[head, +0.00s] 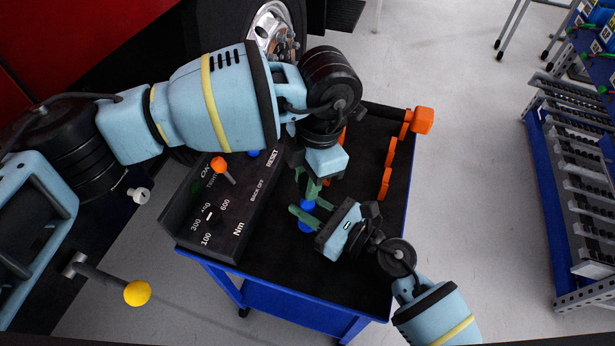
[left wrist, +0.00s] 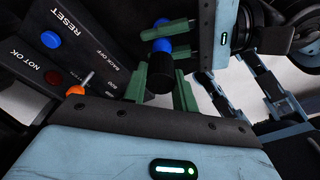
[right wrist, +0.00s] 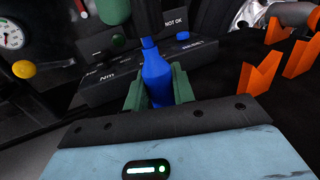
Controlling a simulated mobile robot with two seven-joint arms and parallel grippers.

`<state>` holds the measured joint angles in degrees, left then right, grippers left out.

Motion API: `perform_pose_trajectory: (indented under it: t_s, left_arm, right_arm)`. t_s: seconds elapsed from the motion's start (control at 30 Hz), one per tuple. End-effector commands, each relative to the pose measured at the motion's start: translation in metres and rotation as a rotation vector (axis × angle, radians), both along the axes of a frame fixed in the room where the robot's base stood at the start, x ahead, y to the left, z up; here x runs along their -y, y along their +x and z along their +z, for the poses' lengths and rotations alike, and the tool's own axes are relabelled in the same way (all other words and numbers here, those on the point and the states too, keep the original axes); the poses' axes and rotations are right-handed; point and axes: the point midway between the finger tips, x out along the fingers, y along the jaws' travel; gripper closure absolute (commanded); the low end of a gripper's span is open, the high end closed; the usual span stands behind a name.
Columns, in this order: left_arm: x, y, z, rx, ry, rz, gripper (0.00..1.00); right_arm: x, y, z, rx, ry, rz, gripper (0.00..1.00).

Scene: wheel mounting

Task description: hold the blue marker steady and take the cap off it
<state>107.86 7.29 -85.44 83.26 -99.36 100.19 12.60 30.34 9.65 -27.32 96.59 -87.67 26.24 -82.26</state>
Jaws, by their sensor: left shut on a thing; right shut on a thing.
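The blue marker (head: 306,227) is above the black top of the cart, partly hidden by both grippers. In the left wrist view it has a blue part (left wrist: 162,46) and a black cylinder (left wrist: 159,74) at the near end. My left gripper (head: 313,187) is shut, its green fingers on either side of the black cylinder. My right gripper (head: 311,209) is shut across the blue part, from the right side. In the right wrist view the blue body (right wrist: 157,78) stands between its fingers, with a narrower far end. I cannot see a gap between the parts.
A black control box (head: 230,215) with dials, buttons and an orange-tipped lever (head: 219,164) stands left on the cart (head: 285,312). Orange holders (head: 386,182) line the right side. A wheel (head: 272,32) is behind; a blue rack (head: 560,215) stands right.

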Motion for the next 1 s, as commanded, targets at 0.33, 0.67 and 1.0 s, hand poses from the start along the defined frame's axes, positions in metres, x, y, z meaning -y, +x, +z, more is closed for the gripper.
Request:
perform_pose_trajectory:
  t_s: [0.33,0.67,1.0]
  left_arm:
    - [0.0,0.0,0.036,0.003,-0.001,0.0,1.0]
    - [0.0,0.0,0.037,0.0,0.0,0.0,1.0]
    - [0.0,0.0,0.037,0.0,0.0,0.0,1.0]
  right_arm:
    - [0.0,0.0,-0.001,-0.001,-0.002,0.0,1.0]
    - [0.0,0.0,-0.001,-0.001,-0.001,0.0,0.62]
    - [0.0,0.0,0.0,-0.001,-0.001,0.0,0.49]
